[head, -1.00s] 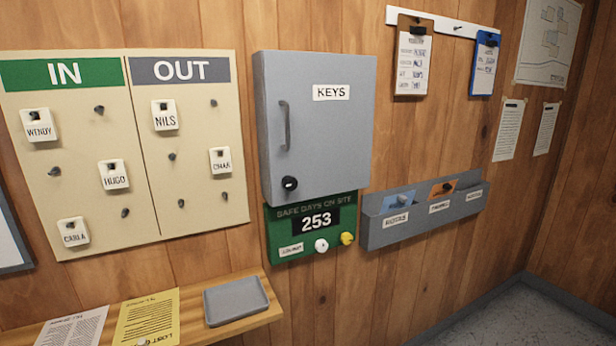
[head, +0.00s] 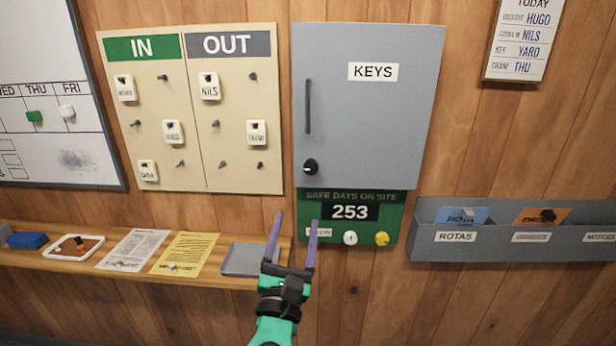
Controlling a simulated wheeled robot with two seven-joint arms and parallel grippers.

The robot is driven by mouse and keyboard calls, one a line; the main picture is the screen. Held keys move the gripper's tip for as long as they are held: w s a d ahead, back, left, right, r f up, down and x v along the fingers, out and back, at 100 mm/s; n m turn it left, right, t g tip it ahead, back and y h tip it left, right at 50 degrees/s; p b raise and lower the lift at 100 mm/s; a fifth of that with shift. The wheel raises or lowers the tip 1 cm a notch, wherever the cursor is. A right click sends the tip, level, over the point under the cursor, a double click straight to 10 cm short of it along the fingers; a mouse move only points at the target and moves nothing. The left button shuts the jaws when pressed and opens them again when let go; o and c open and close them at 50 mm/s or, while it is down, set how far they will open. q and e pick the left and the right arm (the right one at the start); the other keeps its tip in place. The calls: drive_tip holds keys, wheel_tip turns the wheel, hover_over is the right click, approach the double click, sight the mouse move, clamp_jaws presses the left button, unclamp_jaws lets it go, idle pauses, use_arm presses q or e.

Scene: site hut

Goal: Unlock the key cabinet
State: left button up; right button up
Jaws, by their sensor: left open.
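The grey key cabinet (head: 375,125), labelled KEYS, hangs on the wood wall with its door shut. Its vertical handle (head: 307,106) is on the door's left side. A black round lock knob (head: 310,167) with a light mark sits below the handle. My left gripper (head: 295,222) is open and empty, its two purple fingers pointing up. In the picture it is below the knob, overlapping the left edge of the green safe-days board (head: 391,212); its distance from the wall is hard to tell. My right gripper is not in view.
The IN/OUT board (head: 190,165) hangs left of the cabinet. A shelf (head: 85,262) below it holds papers, a grey tray (head: 242,259) and a small tray (head: 73,247). A grey rack (head: 490,248) is on the right. The board has white (head: 350,238) and yellow (head: 382,238) knobs.

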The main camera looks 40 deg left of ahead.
sight(310, 171)
use_arm(q)
drive_tip(key=shift+m+t, duration=0.3)
drive_tip(key=p+x, duration=0.1)
drive_tip(key=x, duration=0.3)
drive_tip(key=p+x, duration=0.2)
drive_tip(key=x, duration=0.3)
drive_tip(key=p+x, duration=0.1)
drive_tip(key=x, duration=0.3)
drive_tip(key=shift+w+d+r+p, duration=0.2)
drive_tip(key=shift+w+r+p, duration=0.2)
drive_tip(key=shift+r, duration=0.1)
drive_tip(key=shift+w+a, duration=0.15)
drive_tip(key=shift+w, duration=0.15)
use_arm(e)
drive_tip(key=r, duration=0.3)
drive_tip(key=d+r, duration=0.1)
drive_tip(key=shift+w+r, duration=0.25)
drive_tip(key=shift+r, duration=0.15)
use_arm(q)
drive_tip(key=shift+c, duration=0.3)
clamp_jaws()
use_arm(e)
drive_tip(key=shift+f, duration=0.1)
